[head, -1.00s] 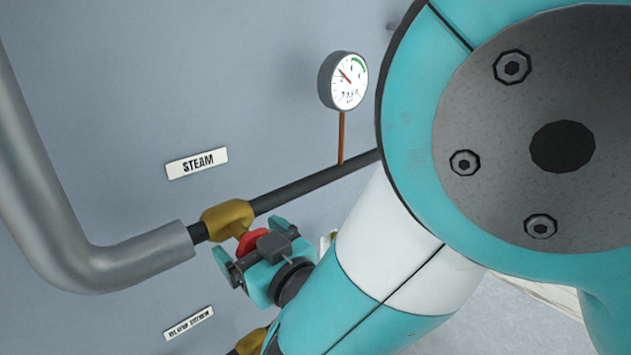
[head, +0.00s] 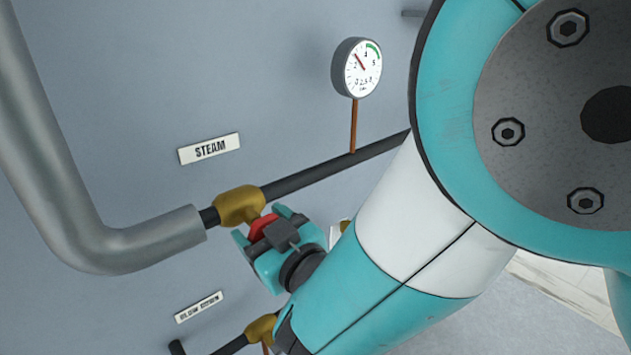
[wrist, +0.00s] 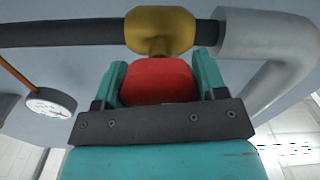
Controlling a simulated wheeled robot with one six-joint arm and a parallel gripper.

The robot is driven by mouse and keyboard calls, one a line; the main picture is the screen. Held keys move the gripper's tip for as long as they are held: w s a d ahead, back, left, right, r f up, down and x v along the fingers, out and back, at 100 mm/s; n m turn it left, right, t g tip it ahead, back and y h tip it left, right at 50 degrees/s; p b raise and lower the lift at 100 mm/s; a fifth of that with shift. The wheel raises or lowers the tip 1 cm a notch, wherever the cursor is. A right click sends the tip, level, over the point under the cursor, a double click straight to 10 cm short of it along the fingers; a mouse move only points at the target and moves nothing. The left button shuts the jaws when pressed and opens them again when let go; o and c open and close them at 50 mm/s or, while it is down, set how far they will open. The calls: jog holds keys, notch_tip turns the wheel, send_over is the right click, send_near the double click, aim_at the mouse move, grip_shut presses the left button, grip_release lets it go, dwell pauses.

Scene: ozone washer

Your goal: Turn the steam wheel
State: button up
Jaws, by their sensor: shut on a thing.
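The red steam wheel (head: 263,227) sits in front of a brass valve body (head: 240,204) on the dark pipe, below the STEAM label (head: 209,149). My gripper (head: 269,220) is at the wheel, with its teal fingers on either side of it. In the wrist view the red wheel (wrist: 158,80) fills the space between the two fingers (wrist: 160,82), just in front of the brass body (wrist: 160,30). My gripper is shut on the wheel. In the head view, the gripper hides much of the wheel.
A round gauge (head: 357,67) stands on a copper stem above the dark pipe (head: 330,167). A thick grey pipe (head: 60,190) bends along the left. A second label (head: 198,307) and another brass fitting (head: 261,328) are below. My arm covers the right side.

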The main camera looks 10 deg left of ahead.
jog(key=n, duration=1)
jog(key=shift+s+n, duration=0.1)
jog(key=shift+n, duration=0.3)
jog(key=shift+f+n, duration=0.1)
jog(key=shift+n, duration=1.8)
jog(key=o, duration=0.9)
jog(key=shift+o, duration=0.2)
